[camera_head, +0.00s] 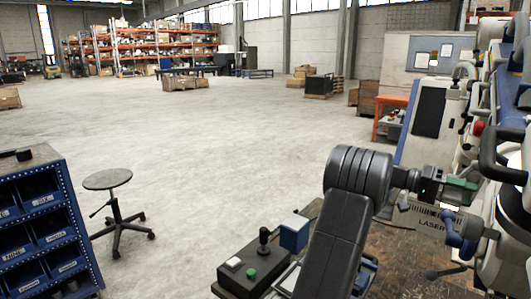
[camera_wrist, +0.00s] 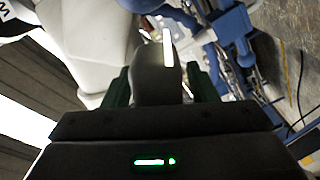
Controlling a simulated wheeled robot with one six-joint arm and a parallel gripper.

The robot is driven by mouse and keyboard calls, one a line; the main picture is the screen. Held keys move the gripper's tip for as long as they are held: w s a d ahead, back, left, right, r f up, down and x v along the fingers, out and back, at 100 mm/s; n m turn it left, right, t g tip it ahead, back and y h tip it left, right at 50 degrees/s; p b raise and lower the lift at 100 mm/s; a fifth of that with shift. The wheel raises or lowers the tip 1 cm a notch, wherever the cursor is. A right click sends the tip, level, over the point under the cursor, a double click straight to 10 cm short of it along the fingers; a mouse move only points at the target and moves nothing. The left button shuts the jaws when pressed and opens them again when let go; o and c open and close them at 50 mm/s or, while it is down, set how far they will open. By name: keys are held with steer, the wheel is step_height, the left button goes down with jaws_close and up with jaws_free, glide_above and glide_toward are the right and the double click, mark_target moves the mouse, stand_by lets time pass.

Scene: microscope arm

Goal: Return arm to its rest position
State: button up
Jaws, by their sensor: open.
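My gripper (camera_head: 460,189) is at the right in the head view, close against a large white and blue machine (camera_head: 513,150) that fills the right edge. The microscope arm cannot be told apart clearly from the machine's other parts. In the wrist view, my gripper (camera_wrist: 160,88) has its two green fingers apart, with a dark rounded piece (camera_wrist: 154,80) showing between them. A bright strip runs along the top of that piece. I cannot tell whether the fingers touch it. A white rounded body (camera_wrist: 95,40) and blue parts (camera_wrist: 235,25) lie beyond the fingers.
A black handle (camera_head: 490,150) juts from the machine near my gripper. A control box with a joystick (camera_head: 252,268) and a blue box (camera_head: 294,233) sit on the bench below. A stool (camera_head: 108,180) and a blue bin rack (camera_head: 45,225) stand left. The middle floor is clear.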

steer(key=shift+w+f+m, duration=0.1)
steer(key=shift+w+m, duration=0.15)
steer(key=shift+m, duration=0.05)
steer(key=shift+s+a, duration=0.1)
steer(key=shift+s, duration=0.05)
steer(key=b+v, duration=0.3)
steer(key=v, duration=1)
steer(key=p+x, duration=0.3)
steer(key=x, duration=1)
steer(key=shift+s+r, duration=0.15)
steer(key=shift+r, duration=0.05)
steer(key=shift+w+d+f+m+p, duration=0.3)
steer(key=shift+w+d+f+m, duration=0.05)
steer(key=shift+w+m, duration=0.15)
